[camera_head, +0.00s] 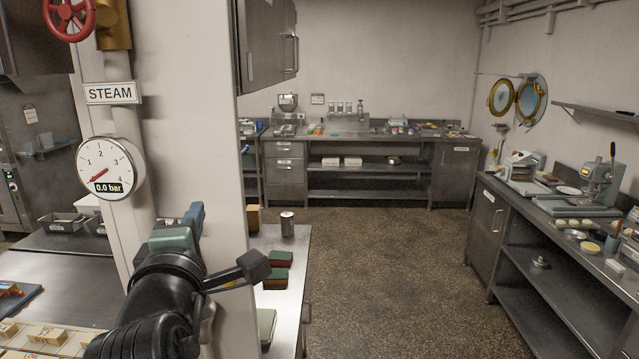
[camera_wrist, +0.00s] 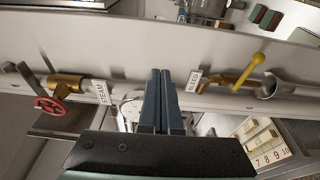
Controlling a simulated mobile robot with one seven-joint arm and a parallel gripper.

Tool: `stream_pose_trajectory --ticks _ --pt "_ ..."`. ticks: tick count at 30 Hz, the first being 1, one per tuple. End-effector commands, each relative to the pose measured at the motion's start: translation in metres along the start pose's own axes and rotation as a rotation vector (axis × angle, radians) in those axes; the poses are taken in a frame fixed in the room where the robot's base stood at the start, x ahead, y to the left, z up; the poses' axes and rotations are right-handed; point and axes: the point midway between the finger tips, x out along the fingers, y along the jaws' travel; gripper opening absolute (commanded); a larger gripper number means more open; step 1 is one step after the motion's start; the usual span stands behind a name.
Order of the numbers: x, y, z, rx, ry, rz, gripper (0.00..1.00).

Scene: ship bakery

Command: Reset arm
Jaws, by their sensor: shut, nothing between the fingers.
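My gripper (camera_head: 195,211) is raised in front of the white wall section, to the right of the steam gauge (camera_head: 110,168). Its blue fingers point up and away from me. In the wrist view the two fingers of my gripper (camera_wrist: 163,74) lie close together, shut with nothing between them. My arm comes up from the bottom of the head view and hides part of the wall. The gauge dial reads 0.0 bar; in the wrist view the fingers partly hide it.
A red valve wheel (camera_head: 69,17) is at upper left. The wrist view shows a yellow lever (camera_wrist: 247,71) by the BLEED label (camera_wrist: 194,81). Red-green blocks (camera_head: 277,268) and a can (camera_head: 287,224) stand on the side counter. The floor (camera_head: 390,270) beyond is clear.

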Motion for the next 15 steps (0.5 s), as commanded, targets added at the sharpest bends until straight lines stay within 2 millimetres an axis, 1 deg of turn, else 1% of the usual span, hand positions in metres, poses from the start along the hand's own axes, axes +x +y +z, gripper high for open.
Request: stream_pose_trajectory --ticks 1,2,3,5,6,8,9,11,12,15 --pt "-0.012 0.019 0.013 0.15 0.002 0.076 0.0" --pt "-0.02 0.033 0.021 0.243 0.007 0.122 0.0" --pt "-0.032 0.05 0.032 0.366 0.019 0.184 0.0" --pt "-0.052 0.075 0.049 0.546 0.047 0.277 0.0" --pt "-0.067 0.09 0.06 0.661 0.073 0.339 0.0" --pt "-0.092 0.112 0.077 0.826 0.121 0.432 0.0" --pt "-0.109 0.125 0.087 0.928 0.16 0.489 0.0" --pt "-0.135 0.142 0.1 1.061 0.222 0.568 0.0" --pt "-0.151 0.151 0.108 1.138 0.266 0.613 0.0" --pt "-0.185 0.169 0.122 1.283 0.366 0.701 0.0"
